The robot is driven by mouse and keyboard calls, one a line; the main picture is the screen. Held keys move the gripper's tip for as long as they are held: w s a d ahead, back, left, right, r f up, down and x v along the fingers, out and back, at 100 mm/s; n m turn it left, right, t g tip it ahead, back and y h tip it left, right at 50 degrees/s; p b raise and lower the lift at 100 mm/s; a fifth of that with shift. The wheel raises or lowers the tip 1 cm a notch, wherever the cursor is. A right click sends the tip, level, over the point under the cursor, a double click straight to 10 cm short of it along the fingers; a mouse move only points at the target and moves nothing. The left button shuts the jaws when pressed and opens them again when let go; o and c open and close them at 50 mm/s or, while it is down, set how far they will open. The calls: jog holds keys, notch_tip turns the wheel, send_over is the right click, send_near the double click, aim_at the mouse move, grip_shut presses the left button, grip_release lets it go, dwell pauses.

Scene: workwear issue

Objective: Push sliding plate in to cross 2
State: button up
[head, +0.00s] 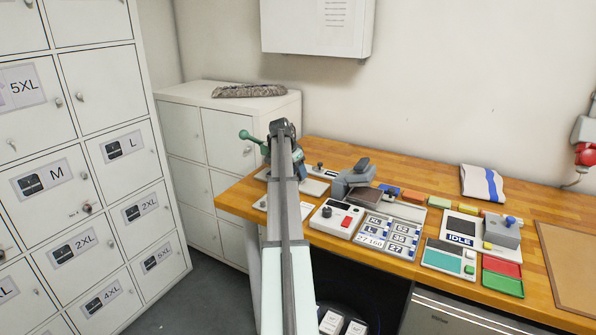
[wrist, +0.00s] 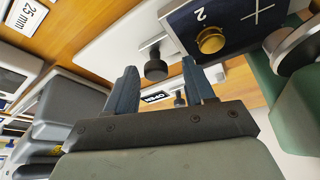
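In the wrist view my gripper (wrist: 158,72) is open, its two blue-grey fingers apart. A black knob on a short metal stem (wrist: 155,68) shows between and beyond the fingertips, at a white plate (wrist: 108,40); I cannot tell whether they touch it. A dark blue block (wrist: 230,22) with a white cross, an upside-down 2 and a brass knob (wrist: 210,40) is just past the right finger. Which part is the sliding plate is not clear. In the head view the press with a green lever (head: 248,136) is partly hidden behind my arm, and the fingers cannot be made out.
A wooden bench (head: 400,183) carries a grey stapler-like device (head: 352,180), a white box with a red button (head: 335,218), a size display (head: 392,232), and red and green trays (head: 502,268). Lockers (head: 90,170) stand left.

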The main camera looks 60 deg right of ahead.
jog(key=v, duration=1.3)
jog(key=shift+r, duration=0.35)
jog(key=shift+a, duration=0.15)
jog(key=s+d+m+t, duration=0.1)
jog(key=s+d, duration=0.2)
jog(key=s, duration=0.9)
jog(key=w+a+n+t+y, duration=0.15)
jog(key=w+n+t, duration=0.3)
jog(key=n, duration=1.05)
jog(key=shift+g+h, duration=0.25)
jog(key=x, duration=1.3)
jog(key=shift+w+f, duration=0.35)
jog(key=shift+w, duration=0.05)
